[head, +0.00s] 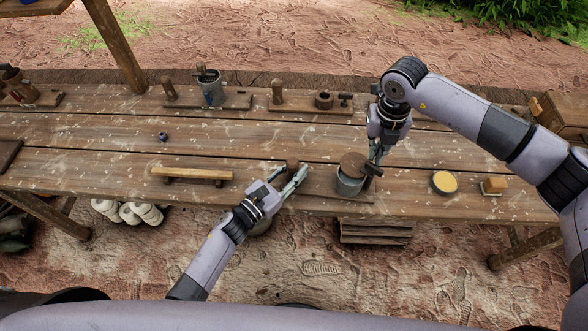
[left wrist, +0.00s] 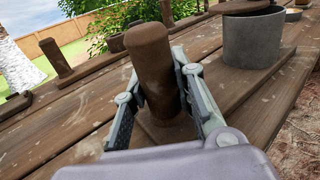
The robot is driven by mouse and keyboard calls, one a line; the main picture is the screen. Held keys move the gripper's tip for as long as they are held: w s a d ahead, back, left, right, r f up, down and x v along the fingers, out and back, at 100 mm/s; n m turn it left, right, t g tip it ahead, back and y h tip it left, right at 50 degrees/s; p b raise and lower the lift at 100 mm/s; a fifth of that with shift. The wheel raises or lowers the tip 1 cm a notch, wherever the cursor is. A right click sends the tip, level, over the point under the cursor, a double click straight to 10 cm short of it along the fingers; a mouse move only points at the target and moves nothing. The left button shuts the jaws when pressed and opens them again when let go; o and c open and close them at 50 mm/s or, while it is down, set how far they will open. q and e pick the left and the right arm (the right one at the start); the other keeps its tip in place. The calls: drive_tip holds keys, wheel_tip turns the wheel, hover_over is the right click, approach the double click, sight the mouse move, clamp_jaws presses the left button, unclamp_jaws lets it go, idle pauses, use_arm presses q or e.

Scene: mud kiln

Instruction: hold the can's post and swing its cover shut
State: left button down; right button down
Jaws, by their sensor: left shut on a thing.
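The grey metal can (head: 349,186) stands on a wooden board near the table's front edge; it also shows in the left wrist view (left wrist: 252,40). The brown wooden post (left wrist: 153,65) rises from the same board, left of the can. My left gripper (head: 296,177) is shut around the post, one finger on each side. My right gripper (head: 376,154) points down at the cover's right edge, by a dark knob (head: 374,169); its finger gap is unclear.
A yellow-topped round tin (head: 445,182) and a small wooden block (head: 494,186) lie to the right. A wooden bar on feet (head: 192,174) lies to the left. Boards with posts and another can (head: 212,91) stand along the back. The middle of the table is mostly clear.

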drive_tip(key=shift+s+a, duration=0.15)
drive_tip(key=shift+a, duration=0.3)
drive_tip(key=shift+w+a, duration=0.1)
drive_tip(key=shift+w, duration=0.35)
wheel_tip(320, 180, up, 6)
idle(0.5)
drive_tip(key=shift+d, duration=0.2)
wheel_tip(320, 180, down, 6)
drive_tip(key=d, duration=0.1)
drive_tip(key=shift+d, duration=0.35)
